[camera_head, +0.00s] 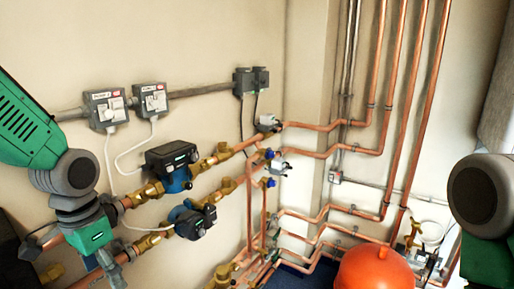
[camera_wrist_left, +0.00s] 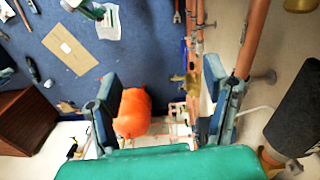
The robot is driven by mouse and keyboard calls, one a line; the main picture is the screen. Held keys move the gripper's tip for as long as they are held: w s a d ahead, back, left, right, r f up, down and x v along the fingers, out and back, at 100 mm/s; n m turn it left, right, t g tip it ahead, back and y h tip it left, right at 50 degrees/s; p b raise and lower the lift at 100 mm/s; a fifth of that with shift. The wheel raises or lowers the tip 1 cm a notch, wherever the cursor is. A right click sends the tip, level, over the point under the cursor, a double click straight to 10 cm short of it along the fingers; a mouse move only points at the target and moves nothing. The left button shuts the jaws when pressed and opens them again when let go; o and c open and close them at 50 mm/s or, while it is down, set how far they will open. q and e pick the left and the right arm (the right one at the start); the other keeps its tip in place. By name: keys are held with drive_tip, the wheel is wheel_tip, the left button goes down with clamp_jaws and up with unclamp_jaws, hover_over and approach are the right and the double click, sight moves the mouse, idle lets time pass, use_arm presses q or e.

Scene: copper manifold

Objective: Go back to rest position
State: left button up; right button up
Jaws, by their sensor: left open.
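My left gripper (camera_head: 72,262) is at the lower left of the head view, in front of the copper pipes on the wall. Its two fingers are spread in the left wrist view (camera_wrist_left: 163,85), with nothing held between them. Beyond the fingers, lower down, an orange tank (camera_wrist_left: 133,112) shows near the left finger; it is also at the bottom right of the head view (camera_head: 374,268). My right arm shows only partly at the right edge of the head view; its gripper is out of frame.
Two pumps (camera_head: 172,166) (camera_head: 192,219) with brass fittings sit on the wall pipes close to my left gripper. Grey switch boxes (camera_head: 105,108) hang above. Vertical copper pipes (camera_head: 417,110) stand right of centre. The blue floor (camera_wrist_left: 70,50) holds papers, cardboard and tools.

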use_arm(q)
drive_tip(key=s+d+f+n+b, duration=0.1)
drive_tip(key=s+d+f+b, duration=0.15)
drive_tip(key=f, duration=0.65)
drive_tip(key=s+d+f+b, duration=0.1)
drive_tip(key=s+f+b, duration=0.2)
drive_tip(key=f, duration=0.6)
drive_tip(key=s+d+f+n+b, duration=0.1)
drive_tip(key=s+f+b, duration=0.2)
drive_tip(key=f, duration=0.6)
drive_tip(key=s+f+n+b, duration=0.2)
drive_tip(key=s+f+b, duration=0.3)
drive_tip(key=s+f, duration=0.7)
wheel_tip(320, 180, down, 2)
drive_tip(key=shift+d+f+t, duration=0.25)
drive_tip(key=shift+d+t, duration=0.05)
